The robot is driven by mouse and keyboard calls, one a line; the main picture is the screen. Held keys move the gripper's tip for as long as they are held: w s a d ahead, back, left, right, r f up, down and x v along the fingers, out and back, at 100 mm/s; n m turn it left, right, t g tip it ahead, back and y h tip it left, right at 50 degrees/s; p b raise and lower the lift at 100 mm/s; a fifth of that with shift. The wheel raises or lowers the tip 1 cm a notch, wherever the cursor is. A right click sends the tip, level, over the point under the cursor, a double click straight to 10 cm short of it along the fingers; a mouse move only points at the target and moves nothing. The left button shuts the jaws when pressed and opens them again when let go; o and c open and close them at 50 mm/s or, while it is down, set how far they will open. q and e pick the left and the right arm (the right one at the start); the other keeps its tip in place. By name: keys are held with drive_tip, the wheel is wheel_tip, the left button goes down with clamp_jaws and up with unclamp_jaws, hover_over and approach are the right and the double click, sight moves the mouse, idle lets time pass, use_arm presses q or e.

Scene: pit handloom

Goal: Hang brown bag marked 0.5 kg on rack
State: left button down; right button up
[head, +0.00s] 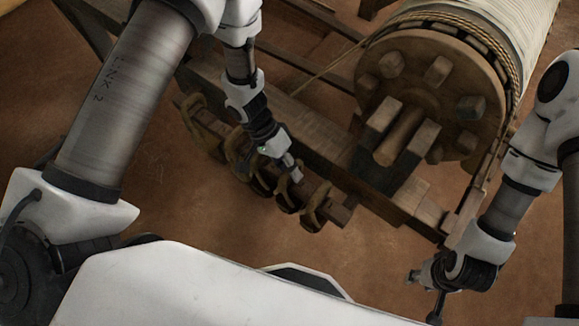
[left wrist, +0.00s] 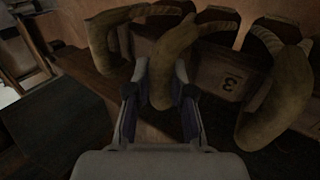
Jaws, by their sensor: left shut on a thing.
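My left gripper (head: 293,174) is at the wooden rack (head: 342,213), among the brown looped bags hanging along it. In the left wrist view, its jaws (left wrist: 160,92) are shut on a brown bag (left wrist: 176,62), whose curved loop rises between the fingers. The bag is close against the rack; whether its loop sits over a peg cannot be told. No weight mark is readable on it. My right gripper (head: 424,296) is at the lower right of the head view, its fingers apart and empty, away from the rack.
Other brown bags hang on both sides of the held one, one at the right (left wrist: 275,110) and one at the left (left wrist: 103,42). A panel marked 3 (left wrist: 222,80) shows on the rack. The loom's wooden drum (head: 420,100) stands just beyond. Bare brown floor (head: 215,215) lies in front.

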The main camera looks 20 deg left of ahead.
use_arm(q)
drive_tip(key=shift+s+f+p, duration=0.1)
drive_tip(key=shift+f+p, duration=0.15)
drive_tip(key=shift+p, duration=0.15)
idle(0.4)
drive_tip(key=c, duration=0.9)
unclamp_jaws()
drive_tip(key=shift+c, duration=0.2)
drive_tip(key=v, duration=1.2)
